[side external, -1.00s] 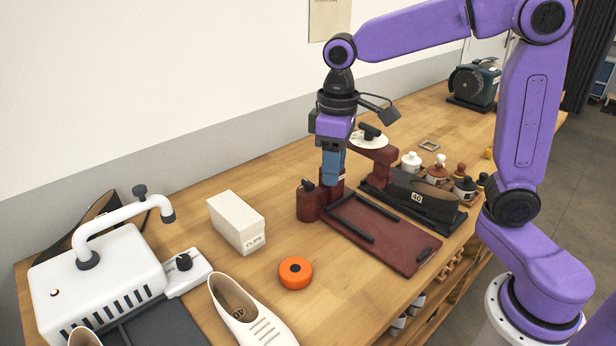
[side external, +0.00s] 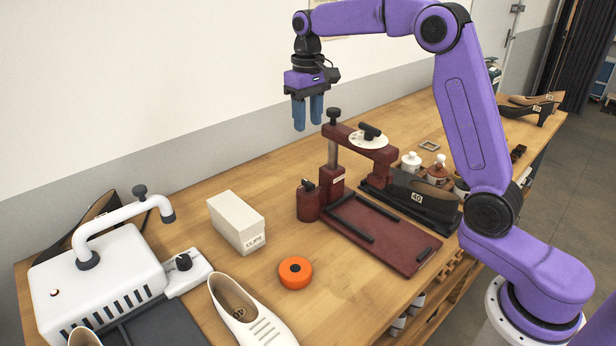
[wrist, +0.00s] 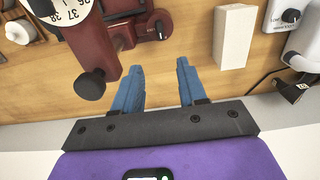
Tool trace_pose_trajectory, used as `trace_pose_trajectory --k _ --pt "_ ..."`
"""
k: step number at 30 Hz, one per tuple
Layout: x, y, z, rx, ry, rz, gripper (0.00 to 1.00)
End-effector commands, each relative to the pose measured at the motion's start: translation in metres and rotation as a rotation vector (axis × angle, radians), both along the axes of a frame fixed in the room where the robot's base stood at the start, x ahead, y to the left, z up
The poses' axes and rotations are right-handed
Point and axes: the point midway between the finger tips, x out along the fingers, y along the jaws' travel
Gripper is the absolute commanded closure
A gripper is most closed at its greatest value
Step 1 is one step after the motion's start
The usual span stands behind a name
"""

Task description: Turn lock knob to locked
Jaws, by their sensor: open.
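The dark red press (side external: 395,235) stands mid-table with a post, an arm and a numbered white dial (side external: 369,139) under a black T-handle. A round black knob (side external: 333,115) tops its post; it also shows large in the wrist view (wrist: 90,84). A small black knob (side external: 308,185) sits on the short red cylinder at the press's left, also in the wrist view (wrist: 160,27). I cannot tell which is the lock knob or read its setting. My gripper (side external: 308,122) is open and empty, raised above and behind the cylinder, apart from the press. Its blue fingers (wrist: 158,68) point down.
A white box (side external: 238,221) and orange disc (side external: 295,272) lie left of the press. A white machine (side external: 95,275) with a black knob (side external: 183,262) stands further left. Bare wood separates the box and press.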

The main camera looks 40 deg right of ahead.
Motion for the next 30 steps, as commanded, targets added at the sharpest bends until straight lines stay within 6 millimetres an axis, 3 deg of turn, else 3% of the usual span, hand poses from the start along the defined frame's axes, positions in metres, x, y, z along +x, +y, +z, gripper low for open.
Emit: trace_pose_trajectory --k 21,30 --pt "-0.002 0.0 -0.13 0.001 0.005 0.001 0.58" --pt "-0.001 0.0 -0.161 0.001 0.001 0.001 0.58"
